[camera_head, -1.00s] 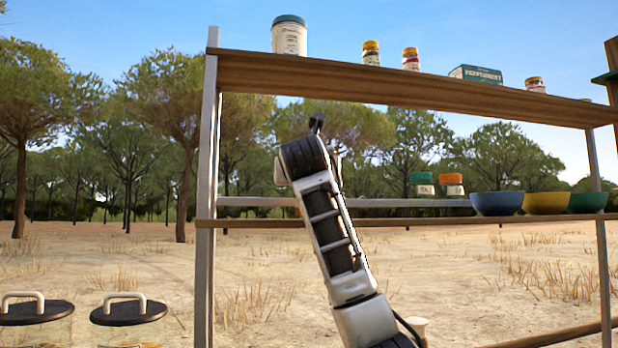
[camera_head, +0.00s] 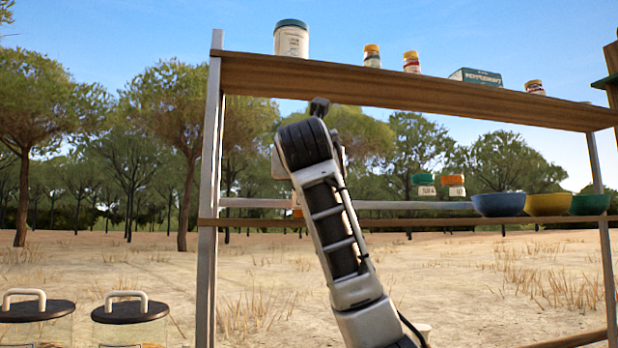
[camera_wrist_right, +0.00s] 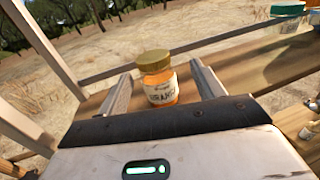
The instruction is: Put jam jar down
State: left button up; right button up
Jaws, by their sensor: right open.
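The jam jar (camera_wrist_right: 158,82) has a gold lid, orange contents and a white label. In the right wrist view it stands upright on the wooden lower shelf (camera_wrist_right: 240,72). My right gripper (camera_wrist_right: 161,78) is open, with one finger on each side of the jar and a visible gap at both sides. In the head view my right arm hides the gripper and nearly all of the jar; only a sliver of orange shows at the lower shelf (camera_head: 400,222). My left gripper is not in view.
The upper shelf (camera_head: 400,92) holds a large white canister (camera_head: 291,40), small jars and a peppermint box (camera_head: 476,76). Green- and orange-topped containers and bowls (camera_head: 498,204) stand right on the lower shelf. A metal post (camera_head: 208,200) is left of my arm. Lidded jars (camera_head: 130,315) stand lower left.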

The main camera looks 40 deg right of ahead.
jog(key=b+v, duration=0.1)
jog(key=v, duration=0.5)
jog(key=shift+s+a, duration=0.1)
dwell(0.4)
